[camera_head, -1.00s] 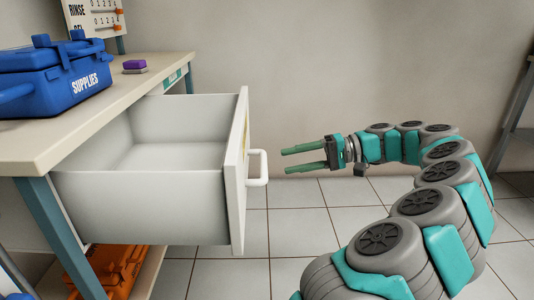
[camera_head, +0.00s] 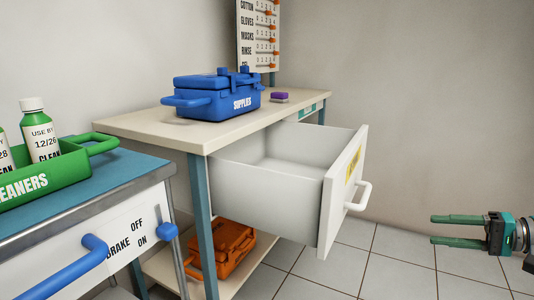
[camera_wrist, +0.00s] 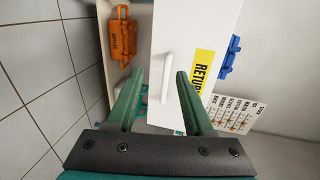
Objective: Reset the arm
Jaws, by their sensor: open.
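My gripper (camera_head: 457,231) is at the right edge of the head view, open and empty, with its green fingers pointing left. It is in the air to the right of the open drawer (camera_head: 343,196), apart from the drawer's white handle. In the wrist view the two fingers (camera_wrist: 157,100) are spread, with the drawer front and its white handle (camera_wrist: 167,78) beyond them. A yellow label (camera_wrist: 203,70) is on the drawer front. Most of my arm is outside the head view.
The drawer sticks out from a bench (camera_head: 130,124) holding a blue supplies case (camera_head: 212,98) and a purple-topped block (camera_head: 279,97). An orange case (camera_head: 222,247) is on the lower shelf. A cart with a green cleaners tray (camera_head: 60,178) stands left. Floor right of the drawer is clear.

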